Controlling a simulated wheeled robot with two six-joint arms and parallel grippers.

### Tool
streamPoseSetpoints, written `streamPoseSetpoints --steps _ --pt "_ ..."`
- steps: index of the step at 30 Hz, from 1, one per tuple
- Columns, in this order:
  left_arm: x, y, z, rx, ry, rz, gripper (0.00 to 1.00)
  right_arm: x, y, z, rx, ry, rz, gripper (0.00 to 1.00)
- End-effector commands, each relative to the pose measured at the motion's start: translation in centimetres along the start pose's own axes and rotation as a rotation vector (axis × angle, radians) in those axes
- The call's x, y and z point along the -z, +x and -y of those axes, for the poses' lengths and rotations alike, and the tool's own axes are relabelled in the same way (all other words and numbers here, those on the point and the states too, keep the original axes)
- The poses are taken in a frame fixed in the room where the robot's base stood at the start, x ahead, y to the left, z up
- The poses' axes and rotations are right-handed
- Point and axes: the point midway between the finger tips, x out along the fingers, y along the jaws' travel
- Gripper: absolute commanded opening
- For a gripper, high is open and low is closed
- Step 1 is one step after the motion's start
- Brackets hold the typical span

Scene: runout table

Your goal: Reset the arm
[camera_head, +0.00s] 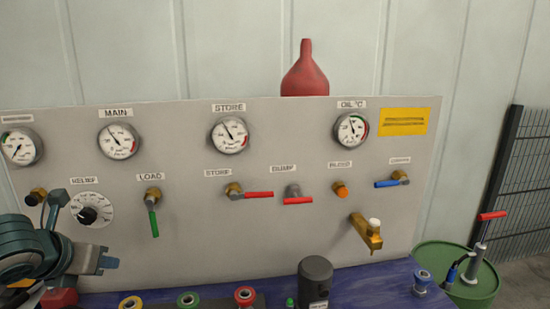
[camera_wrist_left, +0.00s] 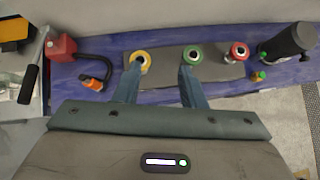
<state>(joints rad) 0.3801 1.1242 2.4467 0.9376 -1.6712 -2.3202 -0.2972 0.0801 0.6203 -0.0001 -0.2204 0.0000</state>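My left gripper (camera_wrist_left: 160,70) shows in the left wrist view with its two fingers spread apart and nothing between them. Its tips point toward the blue bench, near a yellow-ringed fitting (camera_wrist_left: 141,58) and a green-ringed fitting (camera_wrist_left: 191,55). I cannot tell whether the tips touch these fittings. In the head view my left arm is at the lower left edge, in front of the gauge panel (camera_head: 300,240). My right gripper is not in view.
The panel carries gauges, a green-handled valve (camera_head: 154,222), red-handled valves and a brass tap (camera_head: 367,233). On the blue bench (camera_head: 375,285) stand a red-ringed fitting (camera_head: 245,296) and a dark cylinder (camera_head: 315,280). A green drum (camera_head: 470,290) is at right.

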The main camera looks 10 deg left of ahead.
Motion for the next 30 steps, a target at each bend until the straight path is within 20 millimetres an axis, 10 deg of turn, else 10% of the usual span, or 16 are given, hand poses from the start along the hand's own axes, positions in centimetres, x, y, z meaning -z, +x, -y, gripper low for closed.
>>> streamPoseSetpoints --steps 17,30 --pt "6.9 6.1 3.0 0.036 -0.593 -0.083 0.37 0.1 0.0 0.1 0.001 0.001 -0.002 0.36" --pt "23.6 11.5 7.5 -0.166 -1.816 -0.223 0.37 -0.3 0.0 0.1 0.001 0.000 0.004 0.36"
